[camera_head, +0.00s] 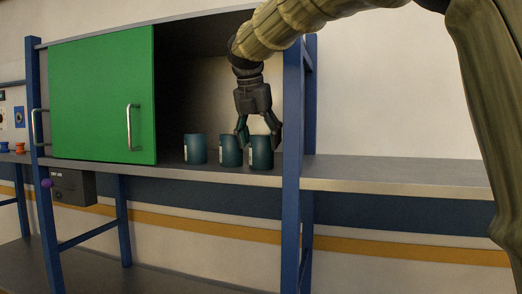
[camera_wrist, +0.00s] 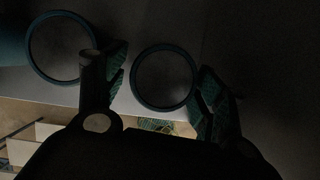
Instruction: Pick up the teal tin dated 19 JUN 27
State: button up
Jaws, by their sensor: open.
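Three teal tins stand in a row on the shelf inside the open cabinet: a left tin (camera_head: 195,149), a middle tin (camera_head: 231,152) and a right tin (camera_head: 261,155). Each shows a pale label strip on its side, too small to read a date. My gripper (camera_head: 259,137) points down from above, open, with its fingers on either side of the right tin's top. In the wrist view the round rim of the right tin (camera_wrist: 165,106) lies between the fingers (camera_wrist: 160,80). The middle tin's rim (camera_wrist: 60,82) is outside the left finger. Contact cannot be told.
A green sliding door (camera_head: 100,95) covers the cabinet's left part. A blue post (camera_head: 292,150) stands just right of the right tin. The grey shelf (camera_head: 400,172) is clear to the right. A dark box (camera_head: 73,187) hangs below the shelf at left.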

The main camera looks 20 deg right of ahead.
aim_at(263, 153)
jog(key=shift+p+x, duration=1.15)
jog(key=shift+x, duration=1.15)
jog(key=shift+s+d, duration=0.1)
jog(key=shift+d, duration=0.05)
jog(key=c, duration=0.9)
